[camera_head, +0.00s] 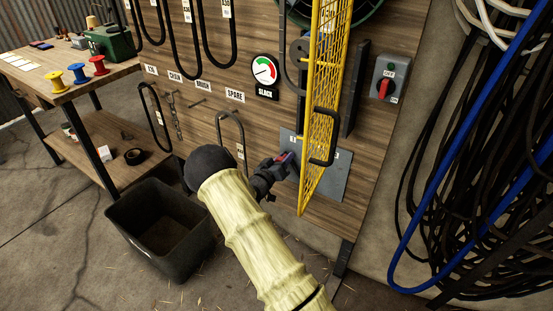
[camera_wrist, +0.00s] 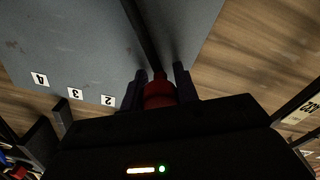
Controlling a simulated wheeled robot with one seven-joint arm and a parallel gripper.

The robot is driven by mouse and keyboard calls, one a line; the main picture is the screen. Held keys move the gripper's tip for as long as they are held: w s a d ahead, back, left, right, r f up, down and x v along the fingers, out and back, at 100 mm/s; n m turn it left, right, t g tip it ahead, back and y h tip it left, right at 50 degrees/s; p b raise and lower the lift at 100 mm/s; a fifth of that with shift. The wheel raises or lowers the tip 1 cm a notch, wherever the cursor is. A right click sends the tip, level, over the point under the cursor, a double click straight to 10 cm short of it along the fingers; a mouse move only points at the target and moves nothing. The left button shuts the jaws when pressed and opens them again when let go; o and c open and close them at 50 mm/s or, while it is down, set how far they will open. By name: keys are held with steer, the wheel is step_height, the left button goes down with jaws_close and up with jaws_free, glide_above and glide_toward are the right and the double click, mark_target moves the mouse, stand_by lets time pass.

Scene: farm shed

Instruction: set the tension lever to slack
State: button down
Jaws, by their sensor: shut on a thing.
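The tension lever is a dark rod (camera_wrist: 140,30) with a red grip (camera_wrist: 158,94), mounted on a grey plate (camera_head: 333,183) low on the wooden board. My gripper (camera_wrist: 160,71) is shut on the red grip, one finger on each side of it. In the head view my gripper (camera_head: 284,161) is at the plate's left side, and my arm hides part of the area below. White labels 4, 3 and 2 (camera_wrist: 108,100) show along the plate's edge in the wrist view.
A yellow mesh guard (camera_head: 325,80) with a black handle (camera_head: 325,137) stands out from the board close to my gripper's right. A red-knobbed switch (camera_head: 384,88) is farther right, beside hanging hoses (camera_head: 480,150). A black bin (camera_head: 160,230) and workbench (camera_head: 100,85) are left.

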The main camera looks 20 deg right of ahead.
steer(key=shift+w+a, duration=0.15)
steer(key=c, duration=1.1)
jaws_free()
steer(key=shift+o, duration=0.2)
steer(key=p+v, duration=0.2)
steer(key=v, duration=1.5)
